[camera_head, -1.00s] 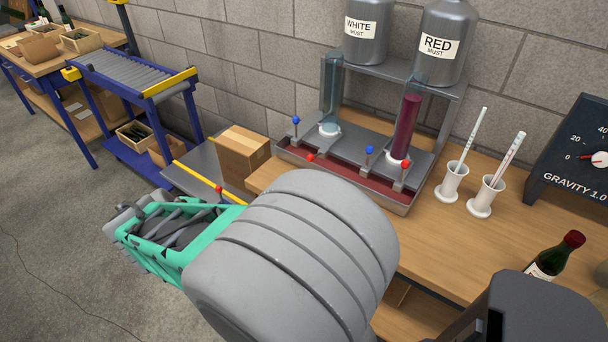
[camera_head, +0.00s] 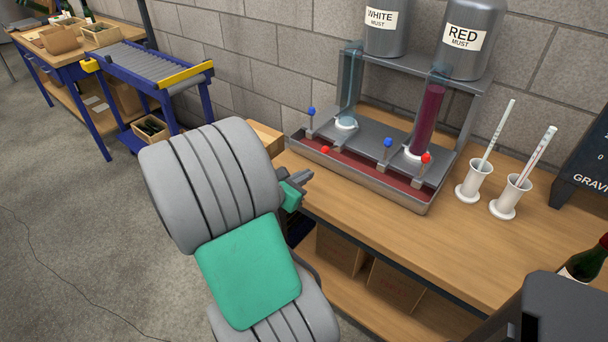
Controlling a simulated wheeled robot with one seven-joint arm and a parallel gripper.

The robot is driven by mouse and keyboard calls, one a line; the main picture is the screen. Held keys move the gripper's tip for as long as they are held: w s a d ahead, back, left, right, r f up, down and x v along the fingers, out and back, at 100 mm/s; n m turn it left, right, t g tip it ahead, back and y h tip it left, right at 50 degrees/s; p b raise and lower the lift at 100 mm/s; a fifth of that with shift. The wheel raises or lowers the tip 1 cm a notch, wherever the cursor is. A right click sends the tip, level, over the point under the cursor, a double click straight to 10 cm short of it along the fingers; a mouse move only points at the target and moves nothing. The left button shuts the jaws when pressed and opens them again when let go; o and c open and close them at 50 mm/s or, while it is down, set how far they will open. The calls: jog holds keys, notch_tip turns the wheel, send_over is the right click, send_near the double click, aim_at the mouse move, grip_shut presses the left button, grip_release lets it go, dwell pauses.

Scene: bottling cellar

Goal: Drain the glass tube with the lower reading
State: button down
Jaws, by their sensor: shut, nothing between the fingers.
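Two upright glass tubes stand in a metal rack with a dark red tray (camera_head: 361,179). The left glass tube (camera_head: 350,84), under the WHITE MUST tank (camera_head: 384,28), looks pale and bluish; its liquid level is unclear. The right glass tube (camera_head: 428,118), under the RED MUST tank (camera_head: 468,40), holds dark red liquid nearly to its top. Blue-knobbed levers (camera_head: 311,112) (camera_head: 388,143) and red-knobbed levers (camera_head: 326,150) (camera_head: 426,158) stand at the rack's front. My gripper (camera_head: 305,177) is shut and empty, near the tray's left front, apart from the levers. My arm partly hides it.
Two white pots (camera_head: 474,183) (camera_head: 510,198), each holding a slim glass stem, stand right of the rack. A dark gravity gauge (camera_head: 585,170) is cut off at the right edge. A bottle (camera_head: 586,260) stands lower right. The bench (camera_head: 400,235) before the tray is clear.

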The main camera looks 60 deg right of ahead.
aim_at(331, 148)
jog(key=x, duration=0.6)
jog(key=shift+s+f+b, duration=0.1)
jog(key=shift+b, duration=0.2)
notch_tip(331, 148, up, 4)
jog(key=shift+s+d+f+p, duration=0.1)
jog(key=shift+s+f+p, duration=0.1)
jog(key=shift+p, duration=0.2)
jog(key=shift+r, duration=0.15)
jog(key=shift+r, duration=0.1)
